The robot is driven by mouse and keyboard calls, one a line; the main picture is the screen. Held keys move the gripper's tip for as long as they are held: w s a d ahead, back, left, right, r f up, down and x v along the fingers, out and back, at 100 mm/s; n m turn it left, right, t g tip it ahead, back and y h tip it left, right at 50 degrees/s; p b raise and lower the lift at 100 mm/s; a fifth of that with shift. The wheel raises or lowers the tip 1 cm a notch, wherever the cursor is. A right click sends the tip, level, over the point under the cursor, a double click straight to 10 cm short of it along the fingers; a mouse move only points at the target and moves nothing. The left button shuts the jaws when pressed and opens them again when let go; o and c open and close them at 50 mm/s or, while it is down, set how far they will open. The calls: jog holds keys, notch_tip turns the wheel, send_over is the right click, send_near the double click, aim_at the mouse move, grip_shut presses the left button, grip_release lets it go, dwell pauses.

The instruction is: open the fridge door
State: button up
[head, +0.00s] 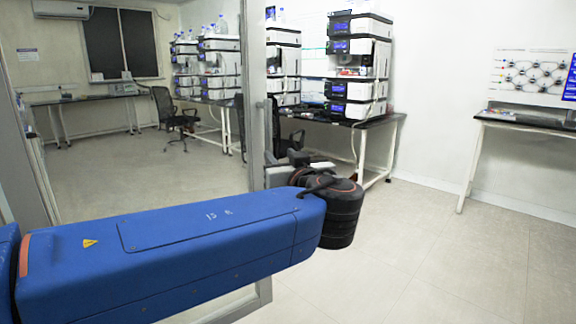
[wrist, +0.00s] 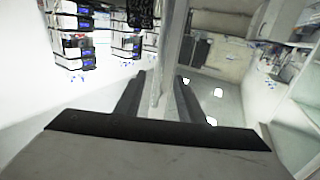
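The fridge door shows in the head view as a large see-through panel with a grey metal frame (head: 257,80); its upright edge stands just beyond my gripper.
Black-topped benches (head: 350,117) with stacked instruments (head: 360,60) stand at the back. An office chair (head: 172,112) shows through the panel. Another side table (head: 525,122) is at the right wall. The pale floor (head: 430,250) at the right is clear.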

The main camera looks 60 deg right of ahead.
jog(key=shift+v, duration=2.5)
